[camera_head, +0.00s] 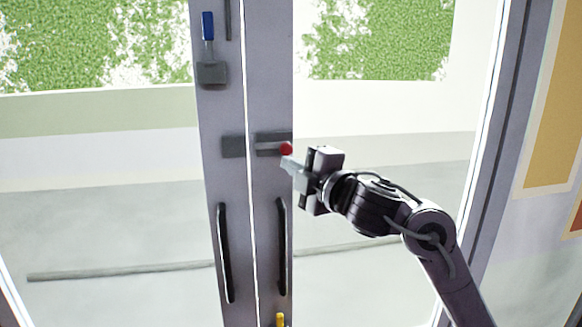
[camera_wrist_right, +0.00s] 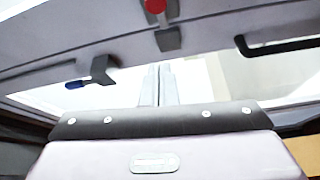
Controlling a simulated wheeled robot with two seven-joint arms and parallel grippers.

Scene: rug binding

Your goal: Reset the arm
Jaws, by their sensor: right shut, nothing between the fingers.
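My right gripper (camera_head: 289,164) is shut and empty. It is raised in front of the double glass door, its fingertips close to the red knob (camera_head: 286,149) of the latch (camera_head: 268,144) on the right door leaf. I cannot tell whether they touch it. In the right wrist view the shut fingers (camera_wrist_right: 158,86) point toward the door, and the red knob (camera_wrist_right: 155,6) shows above them at the top edge. My left gripper is not in view.
The door has two black vertical handles, left (camera_head: 225,253) and right (camera_head: 282,246). A blue-handled lock piece (camera_head: 208,27) sits high on the left leaf. A yellow piece (camera_head: 280,320) is low on the right leaf. A yellow wall panel (camera_head: 555,110) stands at right.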

